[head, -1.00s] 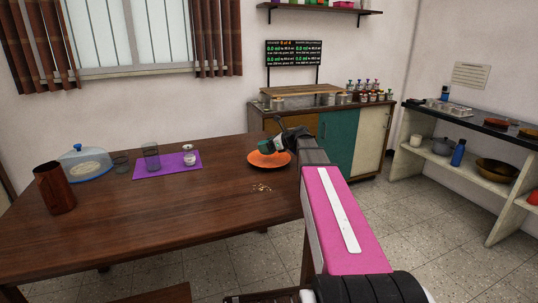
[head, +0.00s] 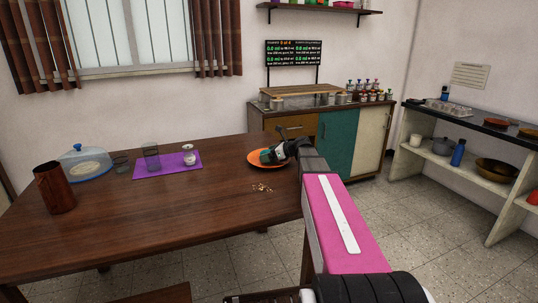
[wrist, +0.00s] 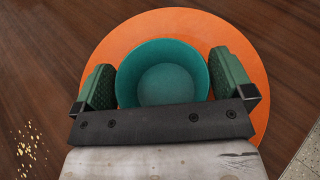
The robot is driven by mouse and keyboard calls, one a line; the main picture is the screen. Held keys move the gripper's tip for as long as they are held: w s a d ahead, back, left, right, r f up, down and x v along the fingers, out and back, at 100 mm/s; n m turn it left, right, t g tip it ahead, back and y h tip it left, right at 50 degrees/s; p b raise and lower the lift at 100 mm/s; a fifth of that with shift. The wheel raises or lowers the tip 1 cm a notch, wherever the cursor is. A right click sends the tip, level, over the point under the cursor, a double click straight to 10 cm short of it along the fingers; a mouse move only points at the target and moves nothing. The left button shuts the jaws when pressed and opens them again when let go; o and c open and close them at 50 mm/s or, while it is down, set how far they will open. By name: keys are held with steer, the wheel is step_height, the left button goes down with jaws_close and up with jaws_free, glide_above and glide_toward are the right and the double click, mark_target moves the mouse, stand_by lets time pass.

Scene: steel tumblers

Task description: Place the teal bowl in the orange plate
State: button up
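The orange plate (head: 285,163) lies on the wooden table near its right end. It also shows in the wrist view (wrist: 255,55), beneath the bowl. The teal bowl (wrist: 165,75) is upright and within the plate's outline; whether its base touches the plate is hidden. My gripper (wrist: 165,78) has its green fingers against the left and right outsides of the bowl, shut on it. In the head view my gripper (head: 272,155) is low over the plate and mostly hides the bowl.
Crumbs (head: 262,188) lie on the table in front of the plate. The table's front middle is clear.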

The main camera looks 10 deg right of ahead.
steer(key=shift+s+d+r, duration=0.1)
steer(key=shift+r, duration=0.1)
steer(key=v, duration=1.1)
steer(key=shift+s+d+r, duration=0.15)
steer(key=shift+d, duration=0.15)
